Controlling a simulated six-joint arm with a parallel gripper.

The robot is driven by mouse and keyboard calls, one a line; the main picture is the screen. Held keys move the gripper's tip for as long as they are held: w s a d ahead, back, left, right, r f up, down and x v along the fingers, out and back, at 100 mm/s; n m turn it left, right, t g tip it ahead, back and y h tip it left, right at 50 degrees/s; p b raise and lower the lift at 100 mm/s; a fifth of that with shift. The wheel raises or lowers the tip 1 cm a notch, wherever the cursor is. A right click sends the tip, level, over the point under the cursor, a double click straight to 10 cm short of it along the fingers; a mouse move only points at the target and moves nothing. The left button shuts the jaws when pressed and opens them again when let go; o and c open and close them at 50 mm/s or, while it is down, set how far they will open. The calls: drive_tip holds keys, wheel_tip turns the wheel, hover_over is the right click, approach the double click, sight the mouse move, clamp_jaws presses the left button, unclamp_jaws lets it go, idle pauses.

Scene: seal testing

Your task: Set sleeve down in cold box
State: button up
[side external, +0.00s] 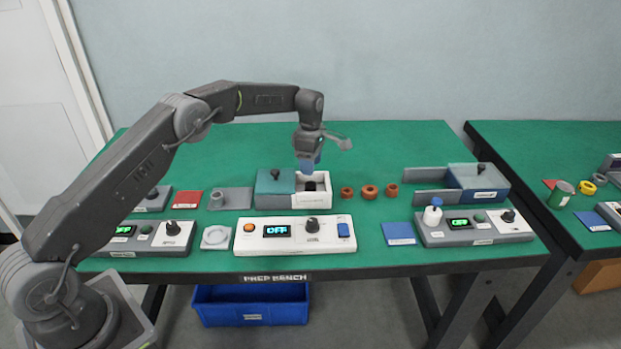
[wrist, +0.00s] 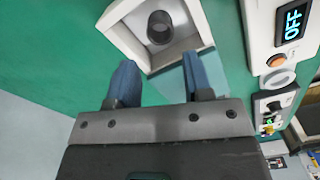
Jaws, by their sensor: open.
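A white open-topped box (side external: 313,202) with a teal lid (side external: 273,183) slid to its left stands mid-bench; I take it for the cold box, though its label is too small to read. A dark grey hollow sleeve (side external: 310,186) is inside its open part. In the wrist view the sleeve (wrist: 160,27) stands on the floor of the box (wrist: 122,12), apart from the walls I can see. My gripper (side external: 309,165) is just above the opening, pointing down. Its blue fingers (wrist: 156,76) are apart with nothing between them.
Brown rings (side external: 369,192) lie right of the box. A grey box with a blue lid (side external: 477,178) stands further right. A white control unit (side external: 295,235) reading OFF is in front. A grey block (side external: 230,198) is to the left. Green bench (side external: 390,145) behind is clear.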

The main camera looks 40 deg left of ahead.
drive_tip(key=s+d+r+m+t, duration=0.1)
drive_tip(key=s+d+r+m, duration=0.2)
drive_tip(key=r, duration=0.6)
drive_tip(key=s+r+m+t, duration=0.1)
drive_tip(key=s+r+m, duration=0.3)
drive_tip(key=r, duration=0.5)
drive_tip(key=s+d+r+m+t, duration=0.1)
drive_tip(key=s+r+m, duration=0.15)
drive_tip(key=s, duration=0.25)
drive_tip(key=s+d+r+m, duration=0.2)
drive_tip(key=s+r, duration=0.1)
drive_tip(key=s, duration=0.3)
drive_tip(key=s+d+f+m+t, duration=0.1)
drive_tip(key=s+m, duration=0.4)
drive_tip(key=s, duration=0.6)
drive_tip(key=s+d+f+m+t, duration=0.1)
drive_tip(key=s+f+m, duration=0.1)
drive_tip(key=s+m, duration=0.4)
drive_tip(key=s, duration=0.5)
drive_tip(key=shift+s+d+f+t, duration=0.3)
drive_tip(key=shift+s+d, duration=0.1)
